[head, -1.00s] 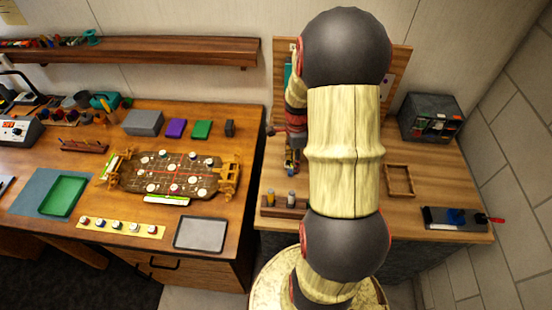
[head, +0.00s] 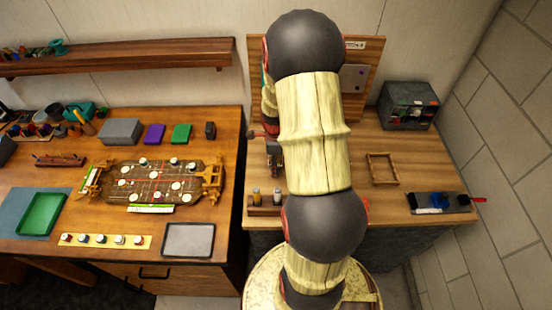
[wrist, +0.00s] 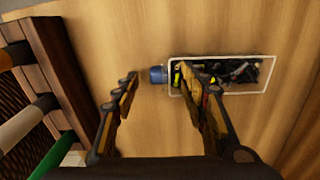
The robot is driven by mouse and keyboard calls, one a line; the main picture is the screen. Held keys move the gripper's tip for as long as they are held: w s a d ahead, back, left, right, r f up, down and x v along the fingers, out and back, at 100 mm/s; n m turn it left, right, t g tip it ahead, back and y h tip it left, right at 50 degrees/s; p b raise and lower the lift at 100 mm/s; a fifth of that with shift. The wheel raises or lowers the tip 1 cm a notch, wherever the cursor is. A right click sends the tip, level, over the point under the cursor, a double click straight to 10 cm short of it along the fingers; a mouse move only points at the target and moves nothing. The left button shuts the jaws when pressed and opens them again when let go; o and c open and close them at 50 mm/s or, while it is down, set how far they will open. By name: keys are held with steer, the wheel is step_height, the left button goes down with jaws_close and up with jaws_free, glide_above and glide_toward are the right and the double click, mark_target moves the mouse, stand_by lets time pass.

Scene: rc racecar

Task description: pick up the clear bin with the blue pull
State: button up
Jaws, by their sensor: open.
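The clear bin (wrist: 222,58) lies on the wood bench top in the wrist view, with a pale rim and small dark, yellow and green parts inside. Its blue pull (wrist: 157,75) sticks out from its left end. My gripper (wrist: 163,82) is open; in the picture its fingertips lie on either side of the blue pull, with the right finger covering part of the bin. I cannot tell how far the fingers are above it. In the head view the bin is hidden behind my arm, and my gripper is mostly hidden.
A dark wooden rack (wrist: 52,62) with coloured cylinders stands at the left in the wrist view. In the head view, a wooden frame (head: 384,182), a grey parts cabinet (head: 408,95) and a dark tray (head: 424,203) stand to the right on the bench. A panel (head: 365,85) rises behind.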

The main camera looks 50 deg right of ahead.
steer(key=shift+f, duration=0.9)
steer(key=shift+c, duration=0.4)
jaws_close()
